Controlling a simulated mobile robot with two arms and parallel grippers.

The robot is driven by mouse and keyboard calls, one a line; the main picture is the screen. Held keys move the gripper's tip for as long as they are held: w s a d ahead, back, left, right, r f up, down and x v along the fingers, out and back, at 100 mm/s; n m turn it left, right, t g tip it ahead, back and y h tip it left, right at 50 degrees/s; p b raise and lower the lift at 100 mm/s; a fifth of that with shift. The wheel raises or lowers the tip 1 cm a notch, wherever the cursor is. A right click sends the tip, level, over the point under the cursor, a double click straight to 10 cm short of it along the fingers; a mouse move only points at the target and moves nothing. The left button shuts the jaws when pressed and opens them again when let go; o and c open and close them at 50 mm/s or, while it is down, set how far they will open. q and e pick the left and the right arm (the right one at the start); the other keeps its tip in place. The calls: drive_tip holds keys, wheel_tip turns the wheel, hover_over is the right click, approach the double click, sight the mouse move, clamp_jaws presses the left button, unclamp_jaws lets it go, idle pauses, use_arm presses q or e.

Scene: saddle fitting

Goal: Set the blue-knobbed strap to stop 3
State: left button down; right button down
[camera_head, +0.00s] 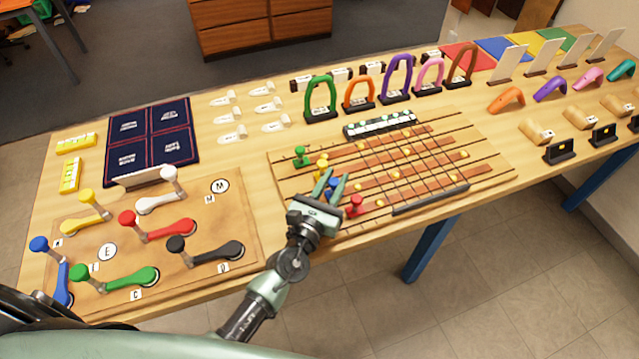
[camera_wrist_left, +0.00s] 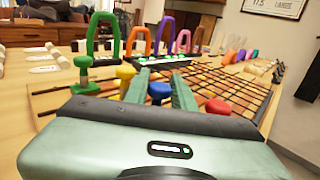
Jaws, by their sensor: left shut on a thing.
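The blue knob (camera_head: 333,185) stands on a strap at the left part of the wooden strap board (camera_head: 290,190). My left gripper (camera_head: 331,183) is shut on the blue knob, with a green finger on each side of it. In the left wrist view the blue knob (camera_wrist_left: 159,91) shows between the two fingertips (camera_wrist_left: 160,88). The strap under it is partly hidden by the gripper. Stop numbers are too small to read. My right gripper is not in view.
On the same board, a green knob (camera_head: 300,153) and yellow knob (camera_head: 322,165) stand behind the gripper; a red knob (camera_head: 354,204) is close on its right. Coloured arches (camera_head: 397,80) line the table behind. A crank board (camera_head: 130,215) lies left.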

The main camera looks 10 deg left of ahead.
use_arm(q)
drive_tip(key=shift+s+a, duration=0.2)
drive_tip(key=shift+a, duration=0.05)
drive_tip(key=c, duration=1.5)
unclamp_jaws()
drive_tip(key=shift+a, duration=0.1)
drive_tip(key=shift+o, duration=1.3)
drive_tip(key=s, duration=0.2)
drive_tip(key=s+b, duration=0.1)
drive_tip(key=s, duration=0.1)
drive_tip(key=s+a, duration=0.1)
drive_tip(key=s, duration=0.1)
drive_tip(key=shift+s+f, duration=0.15)
drive_tip(key=shift+s, duration=0.15)
drive_tip(key=shift+s+a+b, duration=0.1)
drive_tip(key=shift+s+b, duration=0.2)
drive_tip(key=shift+s, duration=0.2)
